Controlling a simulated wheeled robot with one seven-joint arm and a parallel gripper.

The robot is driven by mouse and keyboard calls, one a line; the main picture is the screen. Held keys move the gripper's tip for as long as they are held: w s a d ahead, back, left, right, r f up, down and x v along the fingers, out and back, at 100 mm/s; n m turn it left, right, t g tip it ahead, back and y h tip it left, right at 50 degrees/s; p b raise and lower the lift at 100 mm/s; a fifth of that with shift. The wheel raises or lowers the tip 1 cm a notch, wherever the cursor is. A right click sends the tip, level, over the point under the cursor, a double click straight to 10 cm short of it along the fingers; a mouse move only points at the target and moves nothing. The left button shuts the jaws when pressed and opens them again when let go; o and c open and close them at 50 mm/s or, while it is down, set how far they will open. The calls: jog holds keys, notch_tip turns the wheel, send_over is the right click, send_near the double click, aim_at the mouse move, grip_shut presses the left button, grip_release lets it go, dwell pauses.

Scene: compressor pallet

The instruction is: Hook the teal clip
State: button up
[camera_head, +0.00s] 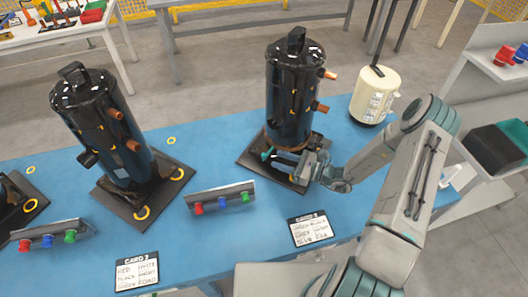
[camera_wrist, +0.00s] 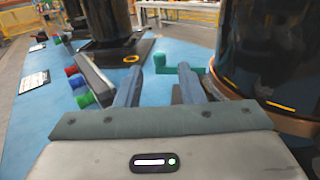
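The teal clip (camera_head: 267,154) shows in the head view at the lower left of the right-hand black compressor (camera_head: 290,92), close to my gripper (camera_head: 284,159). In the wrist view the teal clip (camera_wrist: 162,64) lies just beyond my gripper (camera_wrist: 156,74), level with the fingertips and partly behind the right finger. It has a short upright end and a bar running right toward the compressor (camera_wrist: 268,50). The two fingers are apart, with blue table showing between them. I cannot tell whether the clip touches a finger or the compressor.
A dark rack (camera_head: 220,198) with red, blue and green knobs stands left of my gripper. A printed card (camera_head: 310,230) lies in front. Another compressor (camera_head: 104,125) stands left on its dark base. A cream canister (camera_head: 375,95) stands right. Blue table (camera_head: 205,155) is bare between the compressors.

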aim_at(266, 155)
jog(key=p+x, duration=0.1)
jog(key=x, duration=0.5)
jog(key=shift+w+a, duration=0.1)
jog(key=shift+a, duration=0.25)
grip_shut()
